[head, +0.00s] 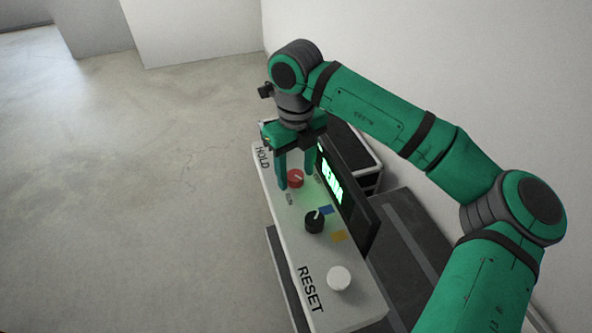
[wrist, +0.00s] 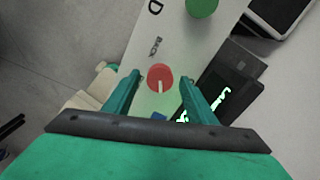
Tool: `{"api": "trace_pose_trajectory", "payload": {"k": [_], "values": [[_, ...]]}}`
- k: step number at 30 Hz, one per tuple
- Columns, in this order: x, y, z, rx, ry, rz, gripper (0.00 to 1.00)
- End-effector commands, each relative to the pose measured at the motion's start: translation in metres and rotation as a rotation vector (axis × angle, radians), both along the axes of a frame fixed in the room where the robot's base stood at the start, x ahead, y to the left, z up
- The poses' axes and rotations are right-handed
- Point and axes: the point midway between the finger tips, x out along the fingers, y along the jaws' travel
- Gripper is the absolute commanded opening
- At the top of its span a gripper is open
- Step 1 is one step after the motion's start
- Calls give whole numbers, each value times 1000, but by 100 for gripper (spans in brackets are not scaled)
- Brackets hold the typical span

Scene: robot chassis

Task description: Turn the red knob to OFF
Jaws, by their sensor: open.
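The red knob (head: 295,178) sits on the white control panel (head: 310,262), between a black knob (head: 314,222) and the end marked HOLD. It also shows in the wrist view (wrist: 160,77), with a pale pointer line running toward the bottom of that picture. My gripper (head: 296,180) is open, its two green fingers pointing down on either side of the red knob. In the wrist view the fingers (wrist: 160,80) stand apart, with gaps between them and the knob. Whether the fingertips reach knob height is hard to tell.
A white round knob (head: 339,278) stands near the RESET marking. A green knob (wrist: 202,5) shows beyond the red one in the wrist view. A dark display with green glowing letters (head: 332,181) rises along the panel's right side. Open floor (head: 150,200) lies left.

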Motion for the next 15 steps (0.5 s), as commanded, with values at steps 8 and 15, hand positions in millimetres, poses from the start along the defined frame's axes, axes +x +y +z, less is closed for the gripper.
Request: {"api": "trace_pose_trajectory", "payload": {"k": [8, 15], "values": [[0, 0, -2, 0, 0, 0, 51], [0, 0, -2, 0, 0, 0, 10]]}}
